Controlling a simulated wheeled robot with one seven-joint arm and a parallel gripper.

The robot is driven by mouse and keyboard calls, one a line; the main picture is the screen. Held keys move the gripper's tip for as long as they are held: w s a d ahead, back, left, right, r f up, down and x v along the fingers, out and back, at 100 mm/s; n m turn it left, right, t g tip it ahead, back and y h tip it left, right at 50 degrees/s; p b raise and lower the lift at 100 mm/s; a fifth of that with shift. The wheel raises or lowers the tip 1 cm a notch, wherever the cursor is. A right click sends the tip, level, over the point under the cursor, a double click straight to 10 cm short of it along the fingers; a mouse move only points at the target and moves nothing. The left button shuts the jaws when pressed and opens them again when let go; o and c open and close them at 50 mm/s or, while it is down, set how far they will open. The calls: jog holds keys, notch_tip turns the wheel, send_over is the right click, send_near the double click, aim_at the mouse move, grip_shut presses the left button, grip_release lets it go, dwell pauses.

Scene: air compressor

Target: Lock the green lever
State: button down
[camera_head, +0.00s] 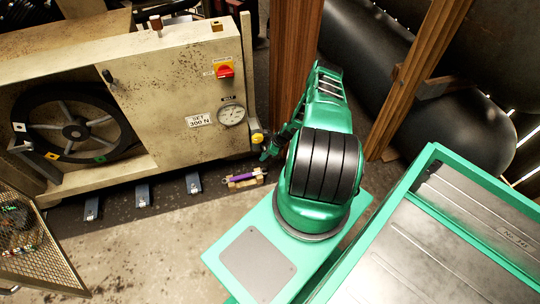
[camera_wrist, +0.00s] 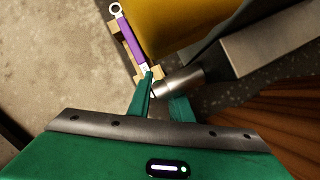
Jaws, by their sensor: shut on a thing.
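My gripper (camera_head: 268,152) is at the lower right side of the beige compressor cabinet (camera_head: 170,90), beside a yellow part (camera_head: 257,138). In the wrist view its green fingers (camera_wrist: 160,100) are closed about the end of a short grey metal rod (camera_wrist: 182,82). The rod joins a larger grey block (camera_wrist: 275,45), next to the yellow part (camera_wrist: 180,22). I cannot make out a separate green lever; my arm and fingers are green too, and the fingers partly cover the rod end.
A purple-handled tool (camera_head: 242,176) lies on wooden blocks below my gripper; it shows in the wrist view (camera_wrist: 129,42). Several blue pieces (camera_head: 143,194) lie along the cabinet's base. Concrete floor (camera_head: 130,245) is open in front.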

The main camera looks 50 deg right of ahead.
jog(key=shift+w+d, duration=0.1)
jog(key=shift+d, duration=0.1)
jog(key=c, duration=1.6)
grip_release()
jog(key=shift+a, duration=0.1)
jog(key=shift+v, duration=3.7)
